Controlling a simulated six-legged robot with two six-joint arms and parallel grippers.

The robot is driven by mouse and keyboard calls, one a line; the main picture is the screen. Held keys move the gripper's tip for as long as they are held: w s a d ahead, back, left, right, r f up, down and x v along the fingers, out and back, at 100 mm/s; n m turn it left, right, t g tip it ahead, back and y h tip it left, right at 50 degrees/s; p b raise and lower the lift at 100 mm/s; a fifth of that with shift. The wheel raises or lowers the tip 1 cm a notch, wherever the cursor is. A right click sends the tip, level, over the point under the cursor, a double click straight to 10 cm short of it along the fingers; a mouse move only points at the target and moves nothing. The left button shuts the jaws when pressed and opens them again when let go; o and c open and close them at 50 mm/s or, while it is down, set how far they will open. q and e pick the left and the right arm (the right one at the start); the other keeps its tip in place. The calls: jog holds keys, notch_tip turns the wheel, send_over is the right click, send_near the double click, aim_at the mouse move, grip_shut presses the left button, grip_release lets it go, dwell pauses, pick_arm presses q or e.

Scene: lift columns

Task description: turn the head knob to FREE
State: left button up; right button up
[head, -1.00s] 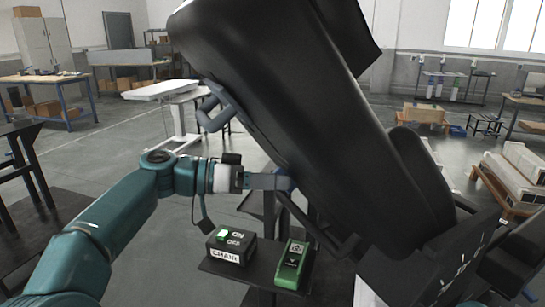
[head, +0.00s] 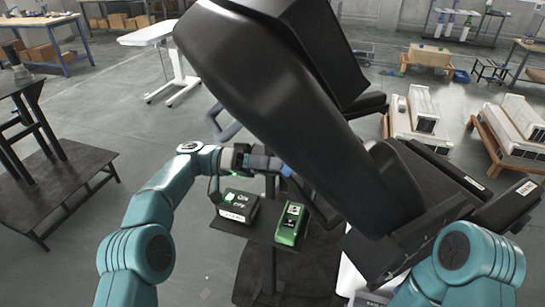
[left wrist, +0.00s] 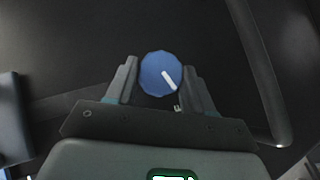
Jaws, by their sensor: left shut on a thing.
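The head knob (left wrist: 160,74) is a round blue knob with a white pointer mark. It shows in the left wrist view on a dark panel, and the mark points to the lower right. My left gripper (left wrist: 161,88) has one finger on each side of the knob and is shut on it. In the head view my left gripper (head: 266,163) reaches under the large black chair part (head: 290,110), and a bit of blue knob (head: 287,170) shows at its tip. A small pale letter lies below the knob, too small to read. My right gripper is out of view.
A grey-blue loop handle (head: 222,123) hangs at left.

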pick_arm(q)
jog(key=shift+s+f, duration=0.1)
jog(key=shift+f, duration=0.05)
jog(key=o, duration=1)
jog(key=shift+d, duration=0.1)
jog(key=shift+o, duration=0.2)
